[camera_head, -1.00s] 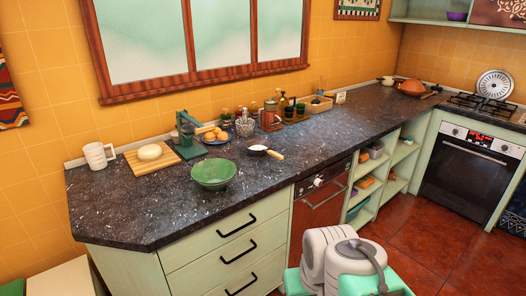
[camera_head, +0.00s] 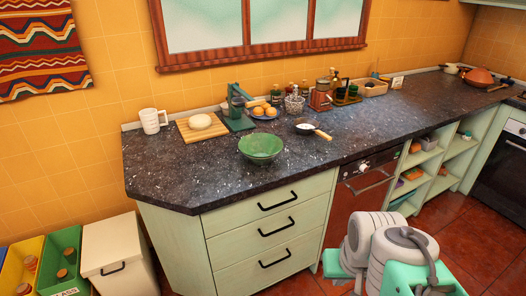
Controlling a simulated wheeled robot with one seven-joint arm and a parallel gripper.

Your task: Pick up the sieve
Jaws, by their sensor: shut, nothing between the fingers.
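A small round utensil with a light inside, a dark rim and a wooden handle (camera_head: 312,131) lies on the dark counter. It looks most like the sieve, but it is too small to be sure. Its handle points to the right and slightly toward me. It lies right of and behind the green bowl (camera_head: 262,148), apart from it. My folded arm shows at the lower right, well in front of the counter. My gripper is not in view.
On the speckled counter (camera_head: 190,178) stand a white mug (camera_head: 153,121), a cutting board (camera_head: 188,134) with a pale round item, a green press (camera_head: 238,110) and a plate of orange fruit (camera_head: 264,112). Bottles stand behind. Bins (camera_head: 118,255) stand at the lower left.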

